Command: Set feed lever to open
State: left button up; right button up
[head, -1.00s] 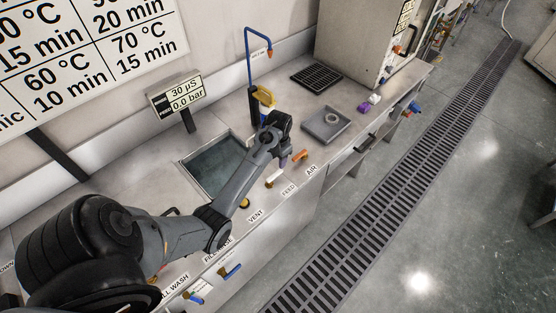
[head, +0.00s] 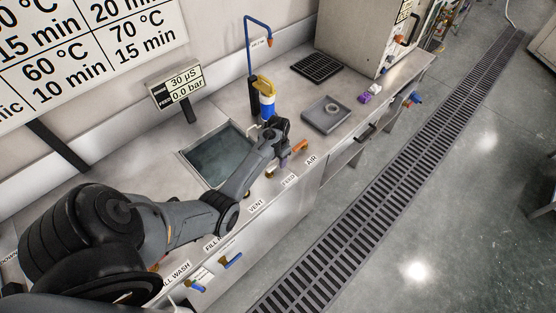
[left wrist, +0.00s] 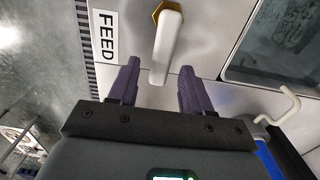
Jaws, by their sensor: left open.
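The feed lever (left wrist: 166,48) is a white handle on a brass hex fitting, beside the FEED label (left wrist: 105,35) in the left wrist view. In the head view the white lever (head: 270,173) is small and partly hidden by my left arm, near its FEED label (head: 289,180). My left gripper (left wrist: 160,66) is open, with its purple fingers on either side of the lever's free end in the picture. I cannot tell whether they touch it. In the head view my left gripper (head: 284,162) is over the counter's front edge. My right gripper is not in view.
An orange lever (head: 299,146) stands close by, near the AIR label (head: 311,160). A grey tray (head: 326,115) is to the right.

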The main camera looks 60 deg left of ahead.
pick_arm(q)
jog(key=shift+f, duration=0.2)
grip_shut()
